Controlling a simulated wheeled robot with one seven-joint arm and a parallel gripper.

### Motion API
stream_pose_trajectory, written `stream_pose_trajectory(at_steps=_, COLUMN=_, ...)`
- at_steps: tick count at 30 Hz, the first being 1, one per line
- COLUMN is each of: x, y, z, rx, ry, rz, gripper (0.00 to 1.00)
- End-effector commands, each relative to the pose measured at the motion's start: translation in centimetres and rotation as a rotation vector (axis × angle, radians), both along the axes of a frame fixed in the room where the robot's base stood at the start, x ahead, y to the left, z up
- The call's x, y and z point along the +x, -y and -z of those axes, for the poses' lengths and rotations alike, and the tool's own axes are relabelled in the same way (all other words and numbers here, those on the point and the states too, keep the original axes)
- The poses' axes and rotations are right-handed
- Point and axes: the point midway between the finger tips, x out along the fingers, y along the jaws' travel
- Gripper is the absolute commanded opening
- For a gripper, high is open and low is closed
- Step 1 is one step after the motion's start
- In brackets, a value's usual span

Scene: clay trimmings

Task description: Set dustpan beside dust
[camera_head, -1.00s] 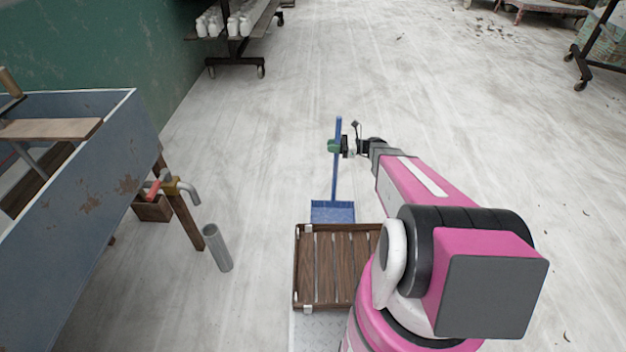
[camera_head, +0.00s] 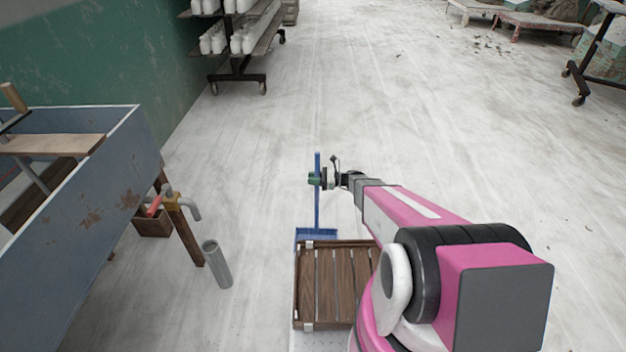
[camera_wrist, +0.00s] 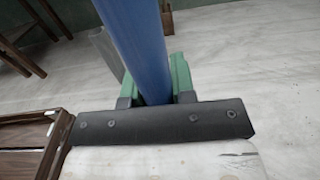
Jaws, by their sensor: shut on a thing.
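The blue dustpan (camera_head: 316,232) has a long upright handle, and its pan hangs just beyond the far edge of the wooden crate in the head view. My gripper (camera_head: 316,179) is shut on the handle partway up. In the wrist view the blue handle (camera_wrist: 138,45) runs between the green fingers of my gripper (camera_wrist: 155,82). The crate hides the pan's lower part, so I cannot tell whether it touches the floor. Dark trimmings (camera_head: 488,44) lie scattered on the floor far off at the upper right.
The slatted wooden crate (camera_head: 300,290) is in front of me. A grey pipe (camera_head: 217,264) stands at left beside a blue-grey trough (camera_head: 100,190). A wheeled rack (camera_head: 238,77) with white bottles is far left, and a wheeled stand (camera_head: 590,55) far right. The middle floor is clear.

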Motion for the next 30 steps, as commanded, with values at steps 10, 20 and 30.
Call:
stream_pose_trajectory(at_steps=10, x=0.0, y=0.0, z=0.2, rx=0.001, ry=-0.001, rz=0.000, gripper=0.00)
stream_pose_trajectory(at_steps=20, x=0.0, y=0.0, z=0.2, rx=0.000, ry=0.000, rz=0.000, gripper=0.49)
stream_pose_trajectory(at_steps=30, x=-0.1, y=2.7, z=0.0, rx=0.001, ry=0.000, rz=0.002, gripper=0.49)
